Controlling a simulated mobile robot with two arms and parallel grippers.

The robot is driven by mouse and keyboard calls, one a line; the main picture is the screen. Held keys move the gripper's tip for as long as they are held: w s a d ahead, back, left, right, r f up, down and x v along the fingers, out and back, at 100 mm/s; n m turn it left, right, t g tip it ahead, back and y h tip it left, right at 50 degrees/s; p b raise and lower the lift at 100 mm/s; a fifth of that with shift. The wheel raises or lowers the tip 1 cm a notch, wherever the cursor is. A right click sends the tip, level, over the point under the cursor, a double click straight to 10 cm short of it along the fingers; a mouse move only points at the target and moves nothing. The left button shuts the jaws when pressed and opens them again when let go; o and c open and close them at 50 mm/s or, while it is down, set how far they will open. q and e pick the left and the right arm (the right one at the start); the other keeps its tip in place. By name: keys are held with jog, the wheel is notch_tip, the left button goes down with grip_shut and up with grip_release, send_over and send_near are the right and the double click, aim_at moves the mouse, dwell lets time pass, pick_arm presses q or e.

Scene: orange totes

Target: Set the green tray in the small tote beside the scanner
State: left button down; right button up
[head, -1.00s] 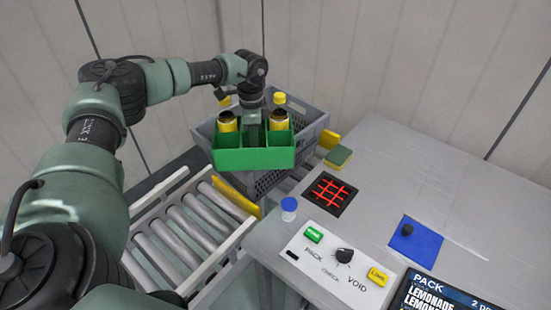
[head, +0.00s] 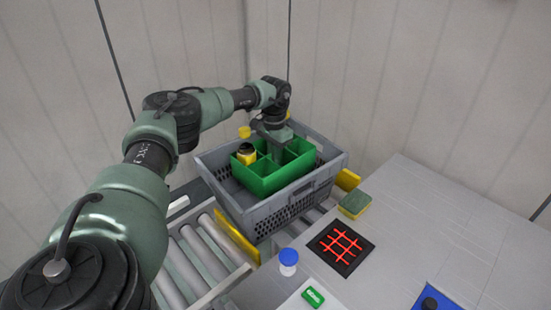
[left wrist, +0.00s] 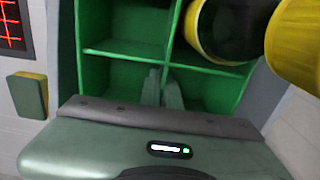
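The green tray (head: 263,180), a divided carrier, sits down inside the grey tote (head: 283,214), its rim near the tote's rim. Whether it touches the tote floor is hidden. A dark bottle with a yellow band (head: 246,154) stands in its left compartment; the wrist view shows a bottle (left wrist: 225,30) too. My left gripper (head: 275,148) is above the tray's middle. In the left wrist view its fingers (left wrist: 163,92) are close together at the central divider, shut on it. The scanner (head: 341,246), a black square with a red grid, lies right of the tote. My right gripper is not in view.
The tote stands on a roller conveyor (head: 186,262) with yellow guides. A green-yellow sponge (head: 355,205) and a blue-capped white bottle (head: 288,262) are on the grey bench (head: 430,210). A blue pad (head: 445,297) is at lower right. The bench's far part is clear.

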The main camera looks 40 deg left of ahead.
pick_arm(q)
jog(key=shift+w+f, duration=0.15)
jog(key=shift+f, duration=3.05)
jog(key=shift+w+f, duration=0.1)
jog(key=shift+f, duration=3.1)
jog(key=shift+f, duration=0.2)
jog(key=shift+f+b, duration=0.3)
jog(key=shift+f, duration=0.05)
jog(key=c, duration=2.1)
grip_release()
jog(key=shift+s+f, duration=0.1)
jog(key=o, duration=0.5)
jog(key=shift+s+d, duration=0.1)
jog(key=shift+c, duration=0.2)
jog(key=shift+r, duration=0.2)
